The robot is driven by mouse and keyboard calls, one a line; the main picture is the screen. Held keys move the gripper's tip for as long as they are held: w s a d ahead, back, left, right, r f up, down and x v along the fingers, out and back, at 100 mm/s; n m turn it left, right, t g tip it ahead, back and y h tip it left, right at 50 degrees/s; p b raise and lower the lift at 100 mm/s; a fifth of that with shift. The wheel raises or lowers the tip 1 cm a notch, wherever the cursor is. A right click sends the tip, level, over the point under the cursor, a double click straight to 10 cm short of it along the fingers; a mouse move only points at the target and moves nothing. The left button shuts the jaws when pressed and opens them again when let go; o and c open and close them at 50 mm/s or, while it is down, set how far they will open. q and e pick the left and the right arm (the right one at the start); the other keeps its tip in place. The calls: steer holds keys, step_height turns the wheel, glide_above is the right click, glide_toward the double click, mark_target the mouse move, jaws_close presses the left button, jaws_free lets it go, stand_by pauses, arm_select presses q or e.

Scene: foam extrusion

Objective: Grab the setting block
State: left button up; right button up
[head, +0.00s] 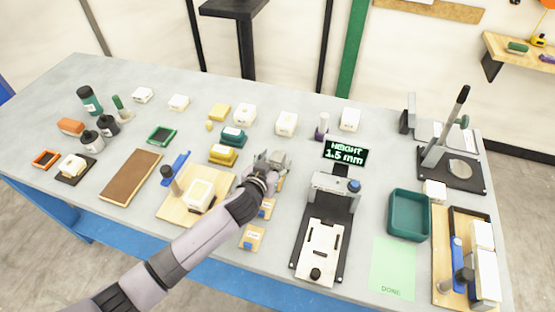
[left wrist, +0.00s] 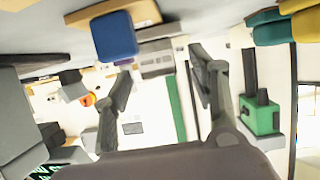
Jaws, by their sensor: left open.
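My left gripper (head: 270,163) is low over the middle of the table, by several small tan blocks with blue parts. One such block (head: 266,208) lies beside my wrist, another (head: 252,238) lies nearer the front edge, and one more is partly hidden by the gripper. I cannot tell which is the setting block. In the left wrist view the two fingers of my gripper (left wrist: 160,98) are spread with nothing held between them. A tan block with a blue part (left wrist: 115,36) shows above the fingers, apart from them. My right gripper is not in view.
A black gauge fixture (head: 322,235) stands right of my gripper, under a display (head: 345,153) reading 1.5 mm. A wooden board with a white block (head: 199,195) lies to the left. Yellow and teal blocks (head: 222,155) sit just behind. A teal tray (head: 409,214) is at the right.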

arm_select(q)
steer(key=shift+x, duration=1.5)
steer(key=shift+c, duration=0.3)
jaws_close()
